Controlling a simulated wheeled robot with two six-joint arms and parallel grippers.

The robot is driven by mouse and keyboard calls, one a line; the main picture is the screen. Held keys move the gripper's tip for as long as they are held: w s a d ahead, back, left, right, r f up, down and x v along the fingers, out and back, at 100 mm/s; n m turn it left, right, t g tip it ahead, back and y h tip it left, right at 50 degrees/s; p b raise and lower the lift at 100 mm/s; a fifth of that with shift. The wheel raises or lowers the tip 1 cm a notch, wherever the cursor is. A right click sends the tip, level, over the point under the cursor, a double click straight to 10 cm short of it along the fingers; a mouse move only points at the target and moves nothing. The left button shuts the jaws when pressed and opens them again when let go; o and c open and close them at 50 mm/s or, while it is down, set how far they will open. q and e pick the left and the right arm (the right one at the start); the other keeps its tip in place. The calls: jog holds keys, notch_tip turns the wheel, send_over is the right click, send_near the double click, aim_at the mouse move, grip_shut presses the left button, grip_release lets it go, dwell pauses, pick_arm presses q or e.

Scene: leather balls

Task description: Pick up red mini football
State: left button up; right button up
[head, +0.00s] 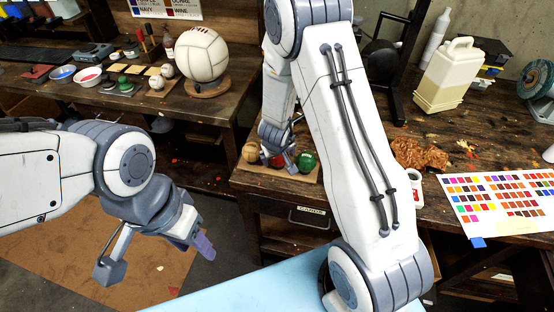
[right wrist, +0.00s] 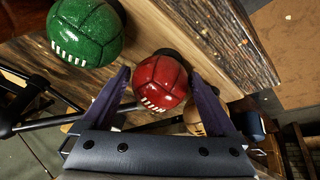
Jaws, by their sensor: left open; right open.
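The red mini football (right wrist: 160,82) has white lacing and sits on a wooden board (right wrist: 182,28). In the right wrist view it lies between the tips of my right gripper (right wrist: 159,76), which is open with one finger on each side. I cannot tell whether the fingers touch it. In the head view only part of the red ball (head: 277,161) shows behind my right gripper (head: 281,158). My left gripper (head: 155,257) is open and empty over the floor, far from the balls.
A green ball (right wrist: 86,30) and a tan ball (right wrist: 201,121) flank the red one closely. Reddish-brown scraps (head: 418,153), a plastic jug (head: 446,77) and a colour chart (head: 503,200) lie on the right bench. A large white ball (head: 202,54) stands on the left bench.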

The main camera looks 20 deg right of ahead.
jog(key=shift+f, duration=0.15)
jog(key=shift+w, duration=0.15)
jog(key=c, duration=1.2)
